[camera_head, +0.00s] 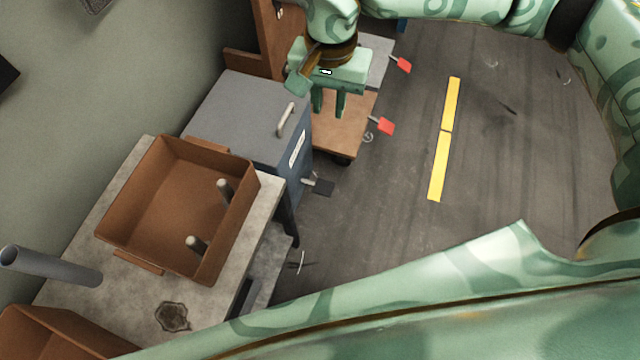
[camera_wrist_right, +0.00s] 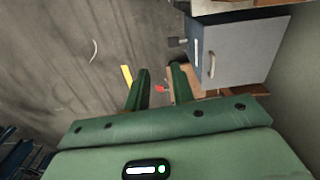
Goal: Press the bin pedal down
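The bin (camera_head: 250,110) is a grey-blue box with a silver lid handle and a white label. Its dark pedal (camera_head: 322,187) sticks out low on the right side; the pedal also shows in the right wrist view (camera_wrist_right: 177,42), left of the bin (camera_wrist_right: 235,50). My right gripper (camera_head: 328,113) points down above the wooden cart beside the bin, apart from the pedal. In the right wrist view its two fingers (camera_wrist_right: 160,88) are spread with nothing held between them. My left gripper is not in view.
The wooden cart (camera_head: 352,128) has a red pedal (camera_head: 385,125); another red pedal (camera_head: 403,65) sits farther back. A stone-topped table (camera_head: 110,255) with a brown open box (camera_head: 135,215) stands left of the bin. The floor (camera_head: 400,190) right of the pedal is clear.

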